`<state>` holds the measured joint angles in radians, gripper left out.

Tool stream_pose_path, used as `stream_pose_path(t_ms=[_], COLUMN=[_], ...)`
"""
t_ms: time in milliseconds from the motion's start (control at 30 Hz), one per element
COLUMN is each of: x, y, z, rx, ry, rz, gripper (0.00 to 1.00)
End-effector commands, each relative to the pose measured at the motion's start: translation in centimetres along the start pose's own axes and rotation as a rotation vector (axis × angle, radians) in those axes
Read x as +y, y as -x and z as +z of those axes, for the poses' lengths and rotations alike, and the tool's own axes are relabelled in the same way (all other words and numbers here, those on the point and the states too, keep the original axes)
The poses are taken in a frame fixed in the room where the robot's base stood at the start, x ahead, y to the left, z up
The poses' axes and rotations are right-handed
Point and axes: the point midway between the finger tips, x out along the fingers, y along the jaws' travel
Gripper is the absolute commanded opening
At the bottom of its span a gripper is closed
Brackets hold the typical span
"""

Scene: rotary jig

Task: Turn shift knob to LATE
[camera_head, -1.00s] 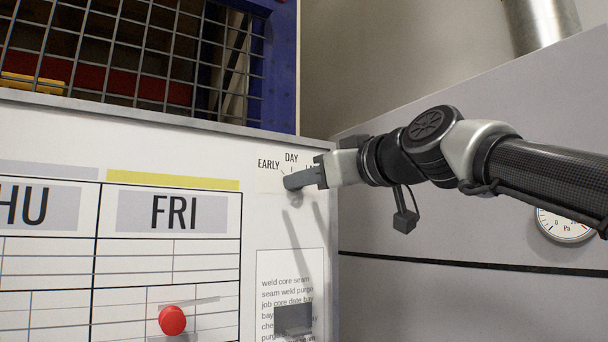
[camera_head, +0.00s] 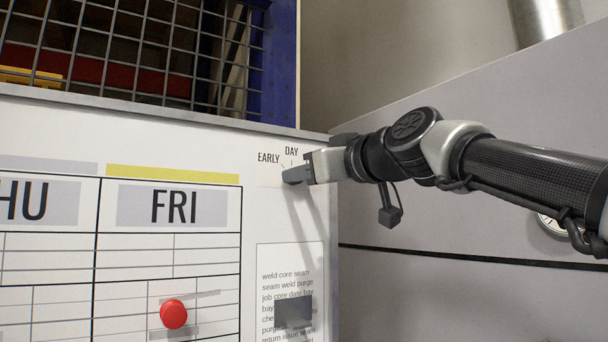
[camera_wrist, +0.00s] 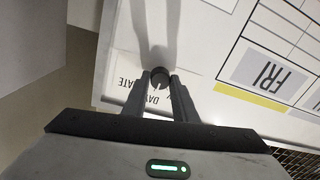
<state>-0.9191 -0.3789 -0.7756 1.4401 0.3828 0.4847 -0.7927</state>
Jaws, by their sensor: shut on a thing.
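The shift knob is a small dark round knob on the white board, seen between my fingertips in the wrist view (camera_wrist: 159,77). In the head view my gripper (camera_head: 294,176) covers it. The labels EARLY (camera_head: 268,157) and DAY (camera_head: 291,152) show around it in the head view, and LATE is hidden behind my gripper there. In the wrist view, DAY and part of LATE (camera_wrist: 128,86) show upside down. My gripper is shut on the knob, one finger on each side. I cannot make out where the knob's pointer stands.
The white board carries THU and FRI columns, a red round magnet (camera_head: 173,314), and a printed sheet (camera_head: 290,262) with a dark grey square below the knob. A wire mesh (camera_head: 130,50) is above.

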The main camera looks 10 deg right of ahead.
Motion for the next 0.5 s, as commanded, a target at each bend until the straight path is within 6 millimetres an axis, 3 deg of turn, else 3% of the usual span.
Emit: stream_pose_path(t_ms=[500], x=[0.05], y=[0.01], z=[0.16], rx=[0.015], ry=[-0.306], rz=[0.005], gripper=[0.03])
